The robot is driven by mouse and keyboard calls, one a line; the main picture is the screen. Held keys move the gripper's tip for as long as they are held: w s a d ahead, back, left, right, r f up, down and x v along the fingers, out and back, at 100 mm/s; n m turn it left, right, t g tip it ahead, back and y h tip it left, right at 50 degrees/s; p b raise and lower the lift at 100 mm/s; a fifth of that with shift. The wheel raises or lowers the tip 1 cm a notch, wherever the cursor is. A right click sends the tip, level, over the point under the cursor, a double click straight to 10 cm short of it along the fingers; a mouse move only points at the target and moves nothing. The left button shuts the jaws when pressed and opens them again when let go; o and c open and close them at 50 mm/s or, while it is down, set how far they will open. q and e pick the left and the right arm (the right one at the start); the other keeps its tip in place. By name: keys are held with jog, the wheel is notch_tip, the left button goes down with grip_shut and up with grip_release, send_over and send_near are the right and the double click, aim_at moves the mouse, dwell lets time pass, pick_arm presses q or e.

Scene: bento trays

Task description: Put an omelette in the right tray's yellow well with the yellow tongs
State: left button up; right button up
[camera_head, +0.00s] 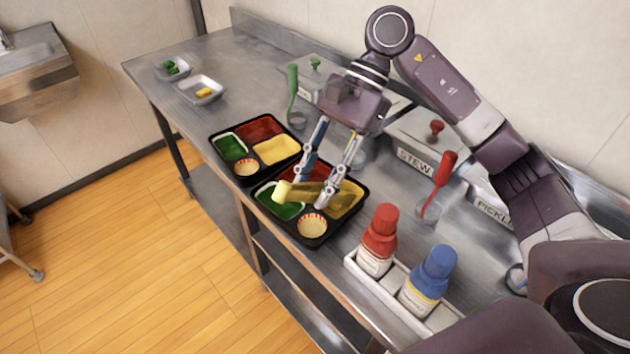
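The right tray (331,239) is black, with red, green and yellow wells and a round patterned cup. Its yellow well (350,203) is partly hidden by my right gripper (311,199). That gripper points down low over the tray, its fingers on either side of a long olive-yellow thing, which looks like the yellow tongs (304,190). A pale yellow piece (282,191) is at the left end of it, above or beside the green well (279,209); I cannot tell whether it is an omelette or part of the tongs. My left gripper is not in view.
The left tray (221,168) stands behind, nearer the counter's far end. White dishes (212,98) hold yellow and green pieces. Red (379,240) and blue (429,280) bottles stand in a white rack at the front. Lidded bins and ladles (438,185) line the wall side.

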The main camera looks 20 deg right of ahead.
dwell(0.4)
notch_tip(320, 180, up, 12)
jog(key=p, duration=0.7)
jog(key=shift+c, duration=0.7)
jog(key=shift+r, duration=0.15)
notch_tip(320, 180, up, 8)
jog(key=p, duration=0.5)
